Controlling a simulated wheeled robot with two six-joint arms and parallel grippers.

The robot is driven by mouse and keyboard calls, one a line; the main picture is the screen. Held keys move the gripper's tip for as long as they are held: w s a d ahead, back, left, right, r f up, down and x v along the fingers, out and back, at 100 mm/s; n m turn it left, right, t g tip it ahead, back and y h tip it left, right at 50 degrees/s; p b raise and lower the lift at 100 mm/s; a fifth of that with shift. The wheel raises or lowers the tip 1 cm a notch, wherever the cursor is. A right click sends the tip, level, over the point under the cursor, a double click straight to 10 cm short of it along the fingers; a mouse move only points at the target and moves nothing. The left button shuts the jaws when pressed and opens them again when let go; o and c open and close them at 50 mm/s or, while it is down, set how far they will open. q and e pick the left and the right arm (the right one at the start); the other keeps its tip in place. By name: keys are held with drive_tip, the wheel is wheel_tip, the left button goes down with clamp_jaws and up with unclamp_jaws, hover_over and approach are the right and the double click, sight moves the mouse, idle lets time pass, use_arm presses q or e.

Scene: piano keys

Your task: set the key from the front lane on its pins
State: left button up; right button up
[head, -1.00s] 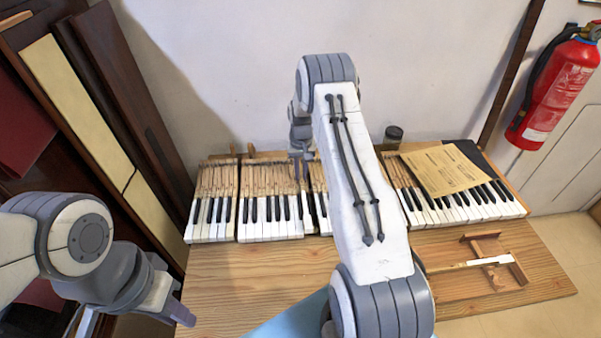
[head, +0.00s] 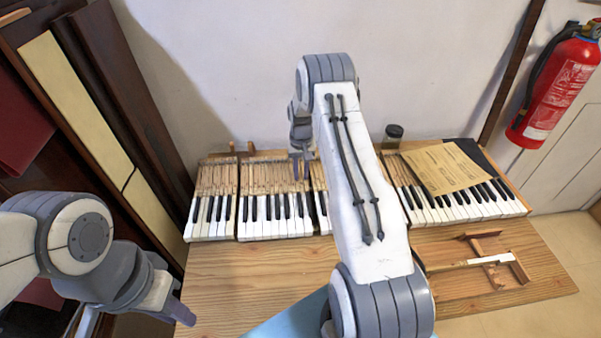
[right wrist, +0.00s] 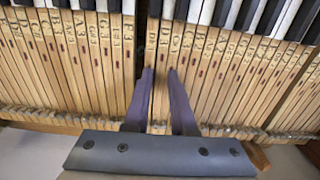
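My right gripper (right wrist: 160,78) points down over the wooden rear parts of the keyboard. Its two purple fingers stand apart, one on each side of a labelled wooden key stick (right wrist: 160,60); I cannot tell whether they touch it. In the head view this gripper (head: 301,168) is left of the raised arm, at the keys' rear. A white-fronted wooden key (head: 490,260) lies across the wooden cradle (head: 515,272) at the right; my arm hides the cradle's left side. My left gripper (head: 181,311) hangs at the table's left front; its finger opening is unclear.
Keyboard sections (head: 210,228) line the table's back, with a narrow gap between two in the wrist view. A paper sheet (head: 441,168) lies on the right keys, and a dark-lidded jar (head: 393,133) stands behind. The table's left front (head: 255,275) is clear.

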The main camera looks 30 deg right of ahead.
drive_tip(key=shift+r, duration=0.15)
drive_tip(key=shift+r+p, duration=0.75)
drive_tip(key=shift+r, duration=0.25)
drive_tip(key=o, duration=0.6)
drive_tip(key=shift+c, duration=0.2)
drive_tip(key=shift+r, duration=0.1)
drive_tip(key=shift+r+p, duration=1.6)
drive_tip(key=shift+r, duration=0.75)
